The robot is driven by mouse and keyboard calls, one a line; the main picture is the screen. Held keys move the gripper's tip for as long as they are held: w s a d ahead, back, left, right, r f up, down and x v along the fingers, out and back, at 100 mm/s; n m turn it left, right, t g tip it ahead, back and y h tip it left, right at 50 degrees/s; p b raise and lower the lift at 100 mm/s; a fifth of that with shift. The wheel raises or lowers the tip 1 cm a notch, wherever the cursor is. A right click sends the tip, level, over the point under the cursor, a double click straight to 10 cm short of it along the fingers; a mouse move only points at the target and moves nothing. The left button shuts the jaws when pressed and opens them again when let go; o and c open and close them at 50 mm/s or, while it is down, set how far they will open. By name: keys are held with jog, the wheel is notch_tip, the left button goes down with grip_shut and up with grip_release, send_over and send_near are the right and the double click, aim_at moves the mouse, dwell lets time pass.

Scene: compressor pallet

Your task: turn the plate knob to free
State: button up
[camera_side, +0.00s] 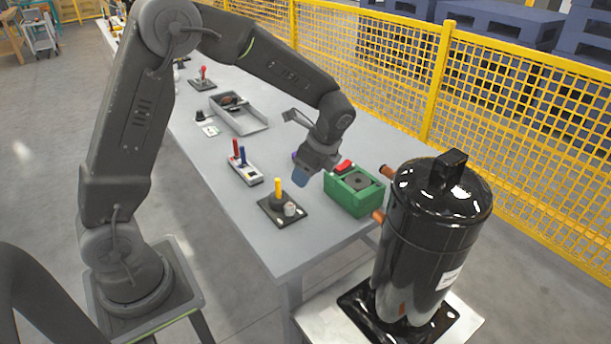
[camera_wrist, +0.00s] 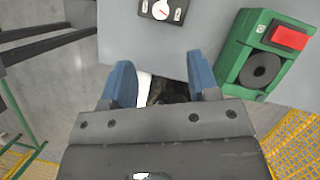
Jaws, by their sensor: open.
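The plate knob (camera_side: 290,209) is a short grey round knob on a black plate (camera_side: 268,213), beside an upright yellow peg (camera_side: 278,188). In the wrist view the knob (camera_wrist: 161,10) is at the top edge, with a white face, a red pointer line and a pale label on each side. I cannot tell which label the pointer marks. My gripper (camera_side: 302,178) hangs above the table, between the plate and the green box, apart from the knob. In the wrist view its blue fingers (camera_wrist: 161,76) are spread with nothing held between them.
A green box (camera_side: 352,193) with a red block and black disc stands close right of my gripper. A black compressor (camera_side: 435,230) with copper stubs stands in front. A panel with red and blue pegs (camera_side: 245,170) and a grey tray (camera_side: 240,118) lie farther back.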

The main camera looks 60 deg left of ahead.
aim_at(290, 205)
jog(key=s+a+t+h, duration=0.2)
jog(key=a+h, duration=0.2)
jog(key=a, duration=0.1)
notch_tip(290, 205, down, 13)
jog(key=shift+f, duration=0.15)
jog(key=shift+c, duration=0.2)
